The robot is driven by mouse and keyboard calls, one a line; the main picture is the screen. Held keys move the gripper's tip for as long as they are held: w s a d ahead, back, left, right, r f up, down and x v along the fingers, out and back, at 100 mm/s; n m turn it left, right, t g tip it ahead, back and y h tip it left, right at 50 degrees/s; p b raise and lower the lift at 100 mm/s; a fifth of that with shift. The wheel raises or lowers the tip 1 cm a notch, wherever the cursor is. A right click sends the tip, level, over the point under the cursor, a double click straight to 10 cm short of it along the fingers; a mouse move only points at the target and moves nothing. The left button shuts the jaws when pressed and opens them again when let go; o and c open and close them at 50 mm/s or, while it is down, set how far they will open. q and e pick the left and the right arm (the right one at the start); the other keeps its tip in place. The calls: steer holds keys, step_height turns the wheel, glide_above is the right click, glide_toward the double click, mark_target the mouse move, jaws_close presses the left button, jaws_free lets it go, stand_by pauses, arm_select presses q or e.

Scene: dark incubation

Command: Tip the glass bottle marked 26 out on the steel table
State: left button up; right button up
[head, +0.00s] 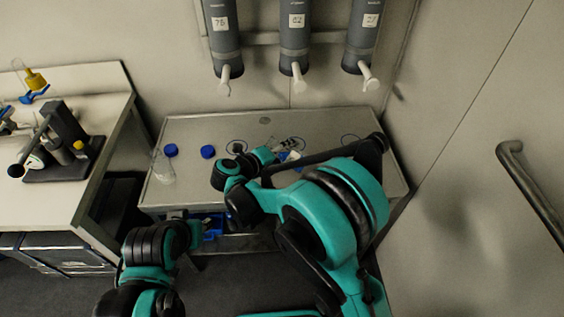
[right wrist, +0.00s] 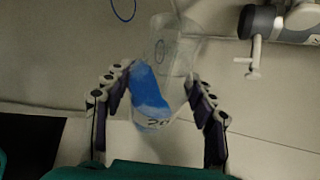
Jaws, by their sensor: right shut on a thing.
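My right gripper (right wrist: 158,80) is shut on a clear bottle (right wrist: 150,98) with blue contents. In the right wrist view the bottle sits between the two fingers. A dark mark shows near its lower end, too blurred to read surely. The blue lies along one side of the bottle, which looks tilted. In the head view the right gripper (head: 284,153) is small and partly hidden by my right arm, over the steel table (head: 215,126). My left arm shows at the lower left of the head view; its fingers do not show.
A clear flask (head: 163,170) and two blue caps, one at the left (head: 171,150) and one beside it (head: 207,151), are on the table's left part. Grey dispensers (head: 294,40) hang on the wall above. A bench with equipment (head: 65,140) stands left; a wall handle (head: 530,185) is right.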

steer(key=shift+r, duration=0.1)
stand_by(0.5)
steer(key=shift+r+n+h, duration=0.45)
steer(key=shift+n+h, duration=0.05)
steer(key=shift+n, duration=0.1)
steer(key=shift+r+n+h+b, duration=0.3)
steer(key=shift+r+n+h, duration=0.2)
steer(key=shift+r+n, duration=0.1)
steer(key=shift+g, duration=0.3)
steer(key=shift+a+r+n+h, duration=0.15)
steer(key=shift+r+n+h, duration=0.35)
steer(key=shift+n, duration=0.1)
stand_by(0.4)
steer(key=shift+w+a+r+n+h, duration=0.2)
steer(key=shift+r+n+h, duration=0.3)
steer(key=shift+n, duration=0.2)
